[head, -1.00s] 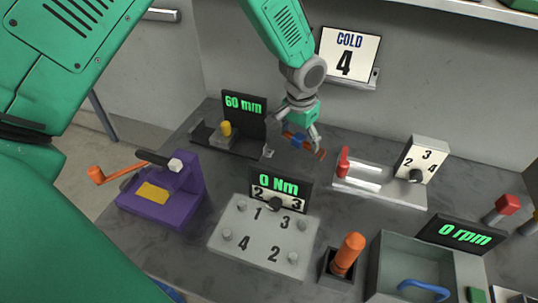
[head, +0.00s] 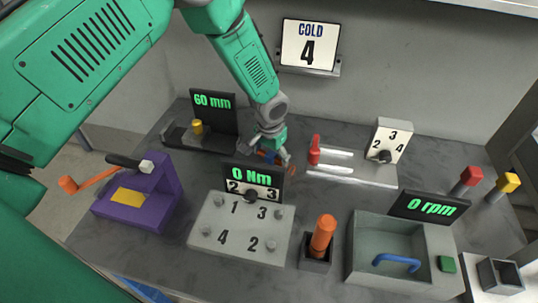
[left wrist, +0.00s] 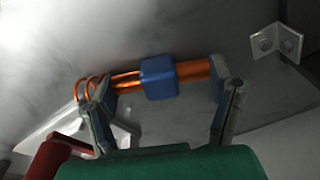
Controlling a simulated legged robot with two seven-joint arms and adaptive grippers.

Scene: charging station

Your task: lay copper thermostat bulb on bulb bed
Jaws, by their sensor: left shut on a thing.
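The copper thermostat bulb (left wrist: 193,72) is a copper rod with a blue block at its middle and thin copper coils at its left end in the left wrist view. My left gripper (head: 276,160) is shut on it, with a finger at each end (left wrist: 163,100). In the head view the bulb (head: 291,169) is small and partly hidden behind the torque display. The bulb bed looks to be the pale grooved plate (head: 352,178) with a red lever (head: 314,150), to the right of my left gripper. The bulb is apart from it. My right gripper is not in view.
The 0 Nm display (head: 252,180) stands in front of my left gripper. A 60 mm station (head: 213,112) is to its left and a numbered dial block (head: 391,140) to its right. An orange handle (head: 323,235) and a grey basin (head: 370,225) stand nearer.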

